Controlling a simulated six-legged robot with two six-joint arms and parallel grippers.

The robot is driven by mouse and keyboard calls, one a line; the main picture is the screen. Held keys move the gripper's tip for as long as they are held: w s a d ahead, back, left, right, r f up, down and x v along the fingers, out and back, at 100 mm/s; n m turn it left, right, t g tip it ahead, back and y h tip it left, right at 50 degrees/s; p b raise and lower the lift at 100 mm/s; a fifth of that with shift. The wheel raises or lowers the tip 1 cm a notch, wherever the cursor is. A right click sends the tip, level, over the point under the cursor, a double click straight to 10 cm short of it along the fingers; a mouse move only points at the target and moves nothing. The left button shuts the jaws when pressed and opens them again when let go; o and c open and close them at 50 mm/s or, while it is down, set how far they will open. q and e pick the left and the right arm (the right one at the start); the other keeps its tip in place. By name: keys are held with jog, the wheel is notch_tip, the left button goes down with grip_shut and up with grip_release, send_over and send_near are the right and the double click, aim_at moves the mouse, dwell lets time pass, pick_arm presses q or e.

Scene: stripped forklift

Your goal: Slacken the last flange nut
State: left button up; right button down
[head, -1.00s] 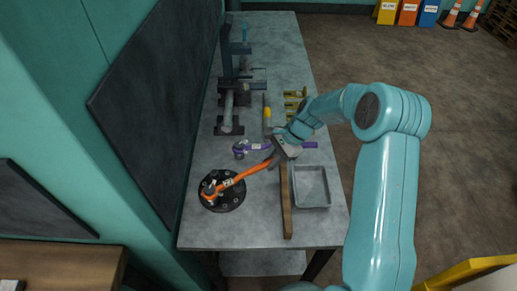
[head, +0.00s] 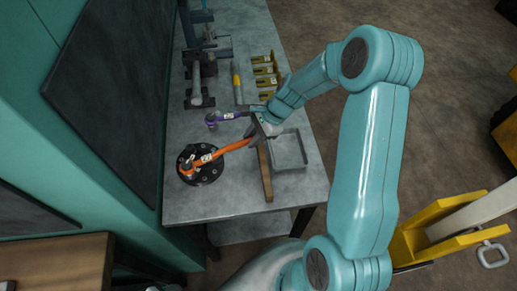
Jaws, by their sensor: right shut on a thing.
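A black round flange (head: 206,173) lies flat on the grey workbench near its front left. Small nuts or bolt heads sit around its face, too small to tell apart. An orange wrench (head: 222,151) reaches over the flange, with its head (head: 188,167) on the flange's left part. Whether the head sits around a nut cannot be made out. My right gripper (head: 255,137) is shut on the far end of the orange wrench's handle. My left gripper is not in view.
A grey tray (head: 290,151) and a wooden bar (head: 265,176) are beside my gripper. A yellow-handled tool (head: 237,84), several yellow brackets (head: 266,71) and a clamp fixture (head: 197,82) stand farther back. A dark board (head: 115,80) is at left.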

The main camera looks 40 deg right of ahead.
jog(key=w+n+g, duration=0.1)
jog(key=w, duration=0.2)
jog(key=w+n+y, duration=0.1)
jog(key=w+n, duration=0.1)
jog(key=w, duration=0.1)
jog(key=w+n+g, duration=0.1)
jog(key=w+n, duration=0.1)
jog(key=w, duration=0.1)
jog(key=shift+d+f+g, duration=0.1)
jog(key=shift+d+g, duration=0.1)
jog(key=shift+g, duration=0.1)
jog(key=shift+s, duration=0.4)
jog(key=c, duration=0.9)
grip_release()
jog(key=shift+s+a, duration=0.1)
jog(key=shift+s, duration=0.1)
jog(key=shift+w, duration=0.25)
pick_arm(q)
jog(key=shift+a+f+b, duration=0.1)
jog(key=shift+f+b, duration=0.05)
jog(key=shift+b, duration=0.65)
pick_arm(e)
jog(key=v, duration=1.6)
jog(key=shift+s+d, duration=0.25)
jog(key=shift+d, duration=0.05)
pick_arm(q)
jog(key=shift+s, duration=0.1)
